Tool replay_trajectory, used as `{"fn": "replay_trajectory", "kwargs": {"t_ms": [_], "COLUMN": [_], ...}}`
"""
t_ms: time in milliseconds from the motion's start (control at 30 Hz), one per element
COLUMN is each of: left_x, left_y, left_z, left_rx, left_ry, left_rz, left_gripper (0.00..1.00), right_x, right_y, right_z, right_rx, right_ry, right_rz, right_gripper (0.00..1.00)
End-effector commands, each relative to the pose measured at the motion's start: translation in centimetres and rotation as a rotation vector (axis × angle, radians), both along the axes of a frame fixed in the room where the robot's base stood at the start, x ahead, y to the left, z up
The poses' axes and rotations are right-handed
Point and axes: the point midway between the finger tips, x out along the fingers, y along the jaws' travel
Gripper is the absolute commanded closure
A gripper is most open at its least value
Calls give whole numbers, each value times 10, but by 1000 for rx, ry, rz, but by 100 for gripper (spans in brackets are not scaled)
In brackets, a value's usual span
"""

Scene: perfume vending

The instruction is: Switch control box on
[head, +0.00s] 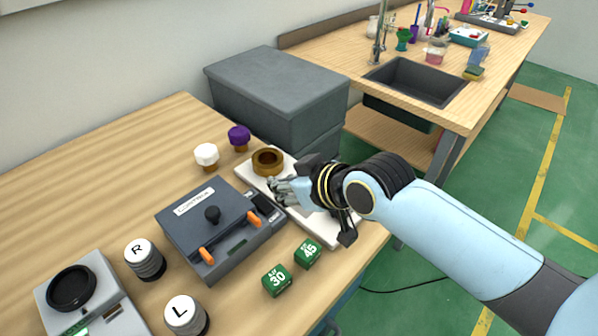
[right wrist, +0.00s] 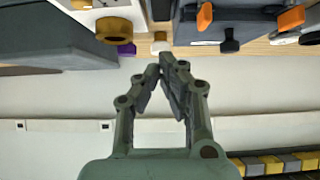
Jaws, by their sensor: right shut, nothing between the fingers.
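A dark grey box (head: 222,241) with a labelled lid, a black knob and two orange latches stands on the wooden table. I take it for the control box. A small black part (head: 264,203) sits at its right end, close to my gripper. My right gripper (head: 275,187) is shut and empty, just beyond that right end; I cannot tell if it touches. In the right wrist view its fingertips (right wrist: 165,66) meet, and the box (right wrist: 232,10) with its orange latches shows inverted at top right. My left gripper is not in view.
A white base (head: 326,228) with a brass ring (head: 267,161) lies under my right gripper. Purple (head: 239,135) and white (head: 206,155) stoppers stand behind. Two green dice (head: 277,281), R (head: 147,262) and L (head: 186,315) cylinders stand in front. A grey bin (head: 270,88) is behind.

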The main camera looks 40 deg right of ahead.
Motion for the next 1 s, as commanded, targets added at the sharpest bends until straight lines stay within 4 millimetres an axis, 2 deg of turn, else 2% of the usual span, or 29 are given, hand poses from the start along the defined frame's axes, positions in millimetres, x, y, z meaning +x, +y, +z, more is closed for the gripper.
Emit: {"fn": "replay_trajectory", "kwargs": {"t_ms": [100, 300, 767, 800, 867, 1000], "left_x": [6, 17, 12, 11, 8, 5], "left_y": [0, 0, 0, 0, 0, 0], "left_z": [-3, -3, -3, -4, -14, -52], "left_rx": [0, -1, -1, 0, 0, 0], "left_ry": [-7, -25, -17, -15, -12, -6], "left_rz": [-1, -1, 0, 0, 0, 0], "left_gripper": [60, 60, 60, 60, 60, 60], "right_x": [-19, -35, -39, -38, -37, -38], "right_y": [-3, -5, -5, -4, -3, -3], "right_z": [12, 23, 25, 31, 39, 39], "right_rx": [-1, 0, 11, 20, 28, 31], "right_ry": [-1, -1, 12, 12, 3, -20], "right_rz": [1, 0, -8, -14, -18, -18], "right_gripper": [100, 100, 100, 100, 100, 100]}}
